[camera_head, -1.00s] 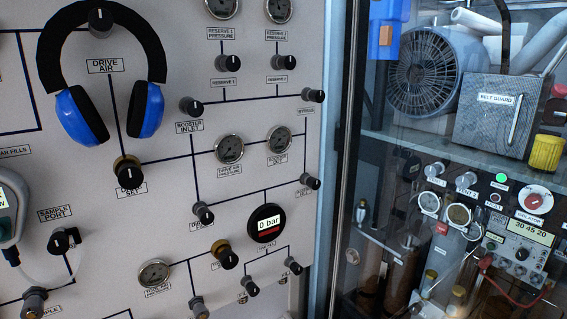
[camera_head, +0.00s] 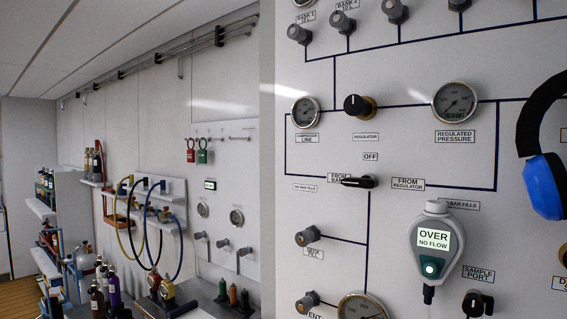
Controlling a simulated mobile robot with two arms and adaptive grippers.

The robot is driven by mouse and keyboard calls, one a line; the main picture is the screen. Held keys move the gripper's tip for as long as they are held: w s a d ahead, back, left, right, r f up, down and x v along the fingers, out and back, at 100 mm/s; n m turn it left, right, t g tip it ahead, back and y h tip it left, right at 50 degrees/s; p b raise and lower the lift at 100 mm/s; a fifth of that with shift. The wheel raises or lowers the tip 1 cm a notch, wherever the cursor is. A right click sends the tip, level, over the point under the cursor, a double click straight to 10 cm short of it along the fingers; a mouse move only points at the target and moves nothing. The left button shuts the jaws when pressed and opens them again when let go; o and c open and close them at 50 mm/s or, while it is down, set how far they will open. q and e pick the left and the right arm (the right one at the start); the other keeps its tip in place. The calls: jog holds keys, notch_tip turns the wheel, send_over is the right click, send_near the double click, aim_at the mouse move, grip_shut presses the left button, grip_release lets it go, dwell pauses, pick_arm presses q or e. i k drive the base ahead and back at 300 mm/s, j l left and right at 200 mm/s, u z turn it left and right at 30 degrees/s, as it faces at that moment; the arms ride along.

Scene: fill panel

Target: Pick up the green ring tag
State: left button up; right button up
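A green tag (camera_head: 202,155) hangs on the far wall panel, left of the picture's middle. It is small and far off, and its ring is hard to make out. A red tag (camera_head: 190,154) hangs just to its left, close beside it. Neither of my grippers shows in the head view.
A near panel (camera_head: 400,70) with valves and gauges fills the right half. A handheld analyser (camera_head: 433,243) reading "OVER NO FLOW" hangs on it. Blue-and-black ear defenders (camera_head: 543,185) are at the right edge. Along the left wall are shelves, hoses (camera_head: 150,225) and several cylinders (camera_head: 113,285).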

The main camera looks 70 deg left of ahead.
aim_at(203, 154)
jog(key=u, duration=2.8)
jog(key=i+j, duration=0.35)
jog(key=j, duration=0.15)
jog(key=i+j, duration=0.35)
jog(key=j, duration=0.15)
jog(key=i+j, duration=0.35)
jog(key=j, duration=0.15)
